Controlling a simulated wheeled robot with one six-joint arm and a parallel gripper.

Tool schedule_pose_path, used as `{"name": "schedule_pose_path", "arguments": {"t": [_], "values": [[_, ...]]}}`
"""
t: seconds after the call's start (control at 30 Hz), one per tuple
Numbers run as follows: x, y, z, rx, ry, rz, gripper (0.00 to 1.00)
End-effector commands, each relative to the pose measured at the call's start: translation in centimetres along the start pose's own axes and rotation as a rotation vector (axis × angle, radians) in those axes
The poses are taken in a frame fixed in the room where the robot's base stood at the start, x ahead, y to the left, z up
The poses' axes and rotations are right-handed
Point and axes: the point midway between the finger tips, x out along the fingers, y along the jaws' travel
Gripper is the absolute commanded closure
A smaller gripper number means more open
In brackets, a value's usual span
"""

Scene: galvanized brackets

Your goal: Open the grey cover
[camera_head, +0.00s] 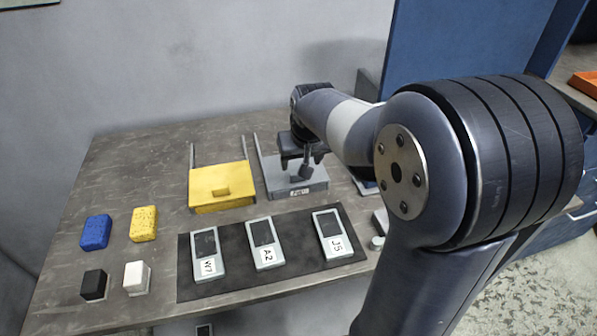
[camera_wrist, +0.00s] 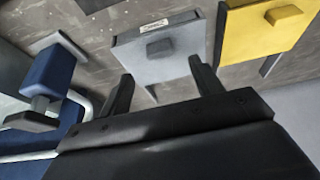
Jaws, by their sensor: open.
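The grey cover (camera_head: 290,178) is a flat panel on two rails at the back of the table, right of the yellow cover (camera_head: 221,184). A label sits near its front edge. My gripper (camera_head: 305,166) is over the grey cover and hides part of it in the head view. In the wrist view the grey cover (camera_wrist: 180,52) shows a raised grey knob (camera_wrist: 160,47). My gripper (camera_wrist: 160,90) has its two fingers spread, with nothing between them. I cannot tell whether the fingers touch the cover.
A dark mat (camera_head: 290,279) in front holds three labelled handheld devices. Blue (camera_head: 96,232) and yellow (camera_head: 144,224) sponges and black (camera_head: 93,285) and white (camera_head: 136,278) blocks lie at left. A blue-handled object (camera_wrist: 52,75) stands beside the grey cover in the wrist view.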

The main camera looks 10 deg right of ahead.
Motion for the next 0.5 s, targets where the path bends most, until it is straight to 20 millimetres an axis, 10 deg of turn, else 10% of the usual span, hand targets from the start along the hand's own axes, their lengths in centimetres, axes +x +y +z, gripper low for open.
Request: {"name": "schedule_pose_path", "arguments": {"t": [0.5], "values": [[7.2,0.0,0.0,0.0,-0.001,0.0,0.38]]}}
